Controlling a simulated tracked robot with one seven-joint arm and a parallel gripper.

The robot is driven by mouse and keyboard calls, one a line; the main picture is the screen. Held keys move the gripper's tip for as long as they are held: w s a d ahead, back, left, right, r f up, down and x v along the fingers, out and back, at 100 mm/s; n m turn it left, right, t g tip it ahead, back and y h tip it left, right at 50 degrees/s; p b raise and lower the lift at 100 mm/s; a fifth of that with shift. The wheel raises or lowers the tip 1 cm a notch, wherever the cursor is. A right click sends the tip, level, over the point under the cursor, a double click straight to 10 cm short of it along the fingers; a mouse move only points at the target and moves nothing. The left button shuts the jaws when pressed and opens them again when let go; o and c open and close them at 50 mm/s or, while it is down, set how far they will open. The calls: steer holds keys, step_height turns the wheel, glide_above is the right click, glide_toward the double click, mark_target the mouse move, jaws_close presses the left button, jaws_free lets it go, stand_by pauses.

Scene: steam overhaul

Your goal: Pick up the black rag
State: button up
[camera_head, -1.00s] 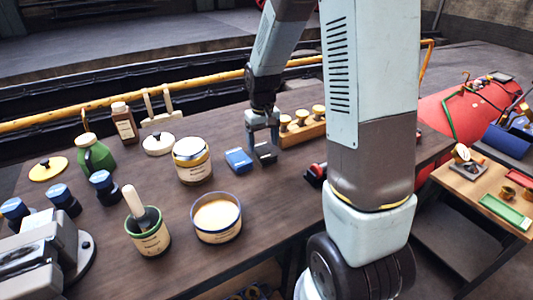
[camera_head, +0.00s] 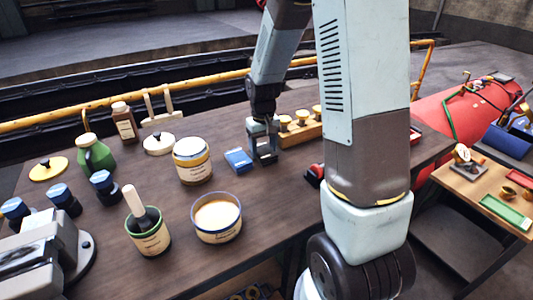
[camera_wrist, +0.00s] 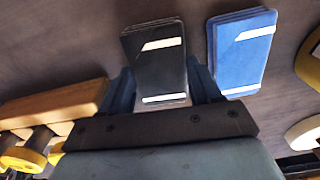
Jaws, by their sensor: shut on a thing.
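The black rag (camera_wrist: 157,50) is a folded dark pad with white stripes, seen in the wrist view between the two fingers of my gripper (camera_wrist: 161,76). The fingers close on its two sides. In the head view my gripper (camera_head: 263,158) points down at the table, just right of the blue rag (camera_head: 238,160), and mostly hides the black rag. The blue rag also shows in the wrist view (camera_wrist: 240,50), lying beside my gripper without being held. I cannot tell whether the black rag is clear of the tabletop.
A wooden block with yellow-topped pieces (camera_head: 300,128) stands close behind and right of my gripper. Bare tabletop (camera_head: 270,195) lies in front of my gripper.

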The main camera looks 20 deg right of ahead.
mark_target(264, 150)
steer(key=shift+r, duration=0.5)
step_height(264, 150, up, 3)
steer(key=shift+s+f, duration=0.1)
steer(key=shift+f, duration=0.1)
steer(key=s+r, duration=0.4)
steer(key=r, duration=0.1)
steer(key=shift+s+a, duration=0.15)
steer(key=shift+a, duration=0.05)
steer(key=s+r, duration=0.4)
steer(key=s, duration=0.5)
steer(key=shift+s+a+r, duration=0.2)
steer(key=shift+s+a, duration=0.05)
steer(key=shift+a, duration=0.15)
